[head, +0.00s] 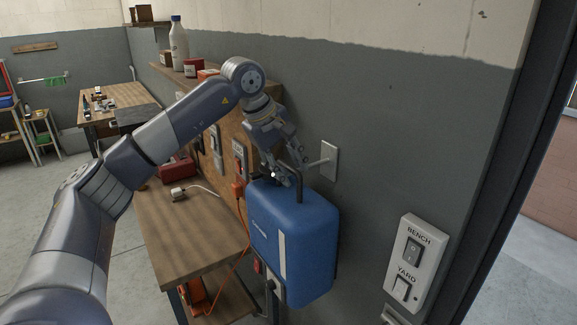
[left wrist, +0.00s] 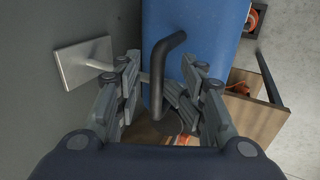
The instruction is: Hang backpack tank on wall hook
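The blue backpack tank (head: 300,240) is upright against the grey wall, with a white stripe on its front. Its black handle (head: 298,187) also shows in the left wrist view (left wrist: 160,65). The wall hook (head: 328,161) is a pale plate with a peg reaching toward the handle; its plate shows in the left wrist view (left wrist: 82,62). My left gripper (head: 284,170) is above the tank top. In the left wrist view its fingers (left wrist: 162,80) are spread, with the handle between them and gaps on both sides. A finger partly hides the peg, so its contact with the handle is unclear. My right gripper is out of view.
A wooden workbench (head: 185,222) with a white plug and cord stands left of the tank. A switch panel (head: 415,262) is on the wall to the right. A shelf (head: 185,72) with a bottle is above the bench. Open floor lies at left.

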